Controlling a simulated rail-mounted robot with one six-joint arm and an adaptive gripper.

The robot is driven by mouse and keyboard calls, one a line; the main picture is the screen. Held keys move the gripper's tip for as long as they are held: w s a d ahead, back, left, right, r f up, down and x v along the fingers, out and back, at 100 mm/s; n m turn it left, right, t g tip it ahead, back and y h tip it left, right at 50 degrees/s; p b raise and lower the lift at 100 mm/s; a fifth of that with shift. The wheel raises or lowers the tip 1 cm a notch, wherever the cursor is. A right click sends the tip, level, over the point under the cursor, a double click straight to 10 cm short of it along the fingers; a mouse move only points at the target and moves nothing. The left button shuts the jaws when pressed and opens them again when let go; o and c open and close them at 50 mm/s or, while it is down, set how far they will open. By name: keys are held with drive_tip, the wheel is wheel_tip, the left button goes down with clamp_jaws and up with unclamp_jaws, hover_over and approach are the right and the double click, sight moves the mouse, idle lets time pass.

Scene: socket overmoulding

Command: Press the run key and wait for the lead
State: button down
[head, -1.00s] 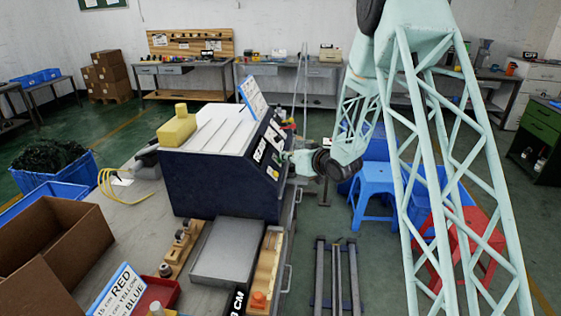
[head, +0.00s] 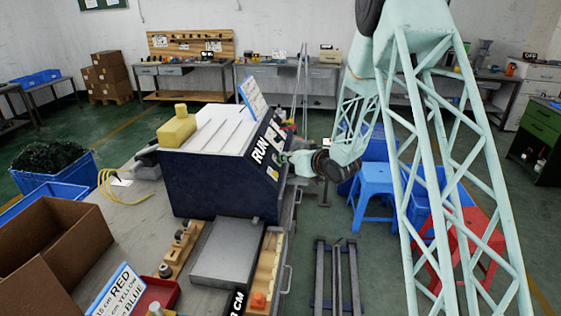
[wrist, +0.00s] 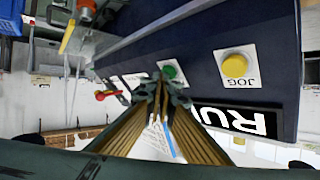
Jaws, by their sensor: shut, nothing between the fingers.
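The dark blue machine (head: 215,185) stands on the bench, with its key panel facing right. In the wrist view a green key (wrist: 169,71) sits on a white plate on the machine's face, beside a yellow key (wrist: 235,66) marked JOG. A black sign (wrist: 238,119) with white letters, reading RUN in the head view, is below them. My gripper (wrist: 158,80) is shut and empty, its fingertips at the green key and partly covering its plate. Whether they touch the key is unclear. In the head view my gripper (head: 284,160) is at the panel, small and partly hidden.
A red-handled lever (wrist: 106,95) is left of my fingers in the wrist view. Yellow wires (head: 110,184) loop out left of the machine. A grey plate (head: 226,250), a cardboard box (head: 75,232) and a lettered card (head: 118,289) are in front. Blue stools (head: 375,180) stand right.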

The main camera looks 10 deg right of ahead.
drive_tip(key=shift+d+r, duration=0.15)
drive_tip(key=shift+s+d+r, duration=0.15)
drive_tip(key=shift+d+r, duration=0.2)
drive_tip(key=shift+r, duration=0.05)
drive_tip(key=shift+d, duration=0.1)
idle(0.3)
drive_tip(key=shift+s+d+r+p, duration=0.3)
drive_tip(key=shift+d+r+p, duration=0.2)
drive_tip(key=shift+d+r, duration=0.35)
drive_tip(key=shift+s+d+r+p, duration=0.25)
drive_tip(key=shift+d+r+p, duration=0.25)
drive_tip(key=shift+d+r, duration=0.35)
